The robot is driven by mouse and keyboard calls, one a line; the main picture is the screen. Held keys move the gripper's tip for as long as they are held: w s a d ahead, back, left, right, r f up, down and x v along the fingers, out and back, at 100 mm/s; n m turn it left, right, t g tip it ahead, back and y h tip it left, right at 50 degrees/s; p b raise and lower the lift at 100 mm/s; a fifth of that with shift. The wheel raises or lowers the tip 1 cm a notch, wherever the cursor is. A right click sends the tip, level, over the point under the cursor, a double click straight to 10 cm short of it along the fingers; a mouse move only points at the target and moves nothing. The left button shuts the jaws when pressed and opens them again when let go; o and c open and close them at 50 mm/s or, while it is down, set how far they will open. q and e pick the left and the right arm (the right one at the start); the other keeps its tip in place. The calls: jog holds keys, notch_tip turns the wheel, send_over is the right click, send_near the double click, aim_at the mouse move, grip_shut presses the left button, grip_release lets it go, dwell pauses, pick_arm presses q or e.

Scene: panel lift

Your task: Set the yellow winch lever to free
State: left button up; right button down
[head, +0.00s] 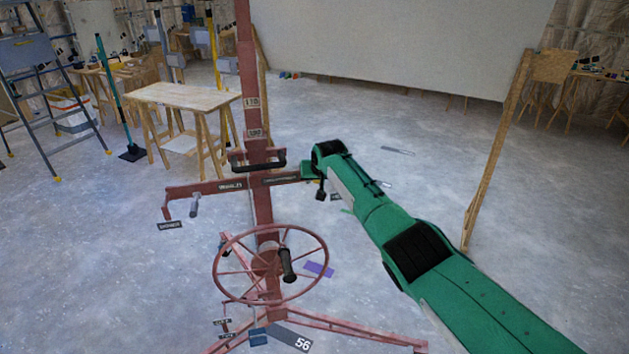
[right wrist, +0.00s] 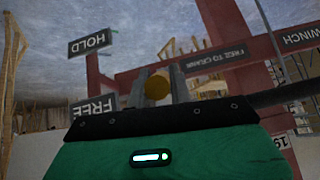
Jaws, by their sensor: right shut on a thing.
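The yellow winch lever shows as a round yellow end (right wrist: 157,88) in the right wrist view, between my right gripper's two grey fingers (right wrist: 159,86). The gripper is shut on it. The rest of the lever is hidden. A HOLD plate (right wrist: 91,42) and a FREE plate (right wrist: 94,108) are to the left of the lever; I cannot tell which one it points at. In the head view my right gripper (head: 308,172) is at the right end of the red lift's crossbar (head: 205,187), and the lever cannot be made out there. My left gripper is not in view.
The lift's red mast (head: 246,65) and handwheel (head: 222,270) stand left of my right arm. A black handle (head: 258,160) is close to the gripper. A wooden table (head: 185,95) and a ladder (head: 35,70) are at the back left. Open floor surrounds the lift.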

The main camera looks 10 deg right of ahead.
jog(key=shift+r, duration=0.2)
jog(key=c, duration=1.3)
grip_release()
jog(key=shift+w+f, duration=0.1)
jog(key=shift+v, duration=1.55)
jog(key=b+v, duration=0.2)
jog(key=v, duration=0.8)
jog(key=shift+s+r, duration=0.25)
jog(key=shift+s, duration=0.05)
